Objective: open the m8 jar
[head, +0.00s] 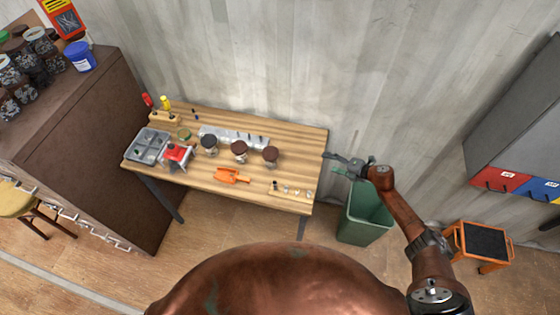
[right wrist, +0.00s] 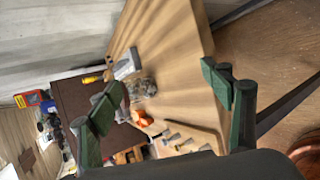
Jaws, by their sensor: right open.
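Three jars with dark or brown lids stand on the wooden workbench (head: 290,135): one with a black lid (head: 209,145), a middle one with a brown lid (head: 239,151) and a right one with a brown lid (head: 271,156). Labels are too small to read, so I cannot tell which is the m8 jar. My right gripper (head: 335,160) is open and empty, just beyond the bench's right edge, apart from the jars. In the right wrist view a jar (right wrist: 142,88) shows between the open fingers, farther off. My left gripper is not in view.
An orange scoop (head: 232,175), a grey sectioned tray (head: 148,146), a red-and-white object (head: 176,156) and small parts (head: 292,191) lie on the bench. A green bin (head: 365,212) stands right of it, below my right arm. The bench's right end is mostly clear.

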